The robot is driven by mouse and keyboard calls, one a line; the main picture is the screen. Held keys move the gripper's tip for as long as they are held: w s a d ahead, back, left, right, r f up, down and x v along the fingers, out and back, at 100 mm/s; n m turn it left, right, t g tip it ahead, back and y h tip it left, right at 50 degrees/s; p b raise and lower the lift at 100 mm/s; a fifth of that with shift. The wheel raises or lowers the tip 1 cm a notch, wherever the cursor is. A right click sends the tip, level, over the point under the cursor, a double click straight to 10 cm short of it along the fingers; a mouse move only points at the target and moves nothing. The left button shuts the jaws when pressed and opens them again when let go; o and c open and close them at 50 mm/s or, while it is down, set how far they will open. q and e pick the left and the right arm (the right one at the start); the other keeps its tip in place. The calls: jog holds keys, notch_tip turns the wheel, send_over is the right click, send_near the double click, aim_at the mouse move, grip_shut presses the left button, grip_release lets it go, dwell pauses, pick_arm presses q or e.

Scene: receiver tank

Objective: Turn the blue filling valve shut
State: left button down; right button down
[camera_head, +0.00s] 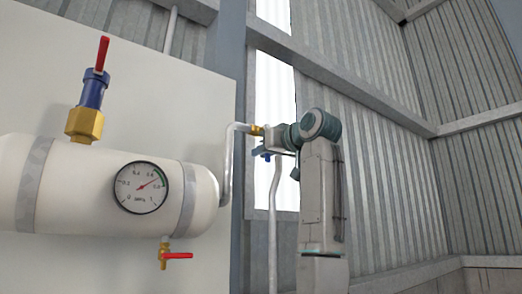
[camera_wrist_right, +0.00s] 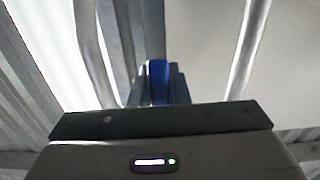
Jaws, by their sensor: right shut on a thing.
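The blue filling valve handle (camera_head: 261,151) shows in the head view below a brass fitting (camera_head: 257,130) on the grey pipe at the tank's right. My right gripper (camera_head: 268,145) is at the valve, shut on the blue handle, and hides much of the valve body. In the right wrist view the blue handle (camera_wrist_right: 158,82) stands between dark fingers just beyond the gripper body. How far the handle is turned is hard to tell. My left gripper is not in view.
A white tank (camera_head: 90,185) with a round gauge (camera_head: 142,187) fills the left. A red lever (camera_head: 102,54) stands on its top fitting, and a red-handled drain valve (camera_head: 177,256) hangs below. A grey pipe (camera_head: 273,225) runs down beside my right arm. Corrugated walls lie behind.

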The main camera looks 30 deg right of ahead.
jog(key=shift+r, duration=0.1)
jog(key=c, duration=1.4)
grip_release()
jog(key=shift+d, duration=0.15)
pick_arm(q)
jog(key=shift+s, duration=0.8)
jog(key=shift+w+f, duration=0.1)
pick_arm(e)
jog(key=shift+s, duration=0.1)
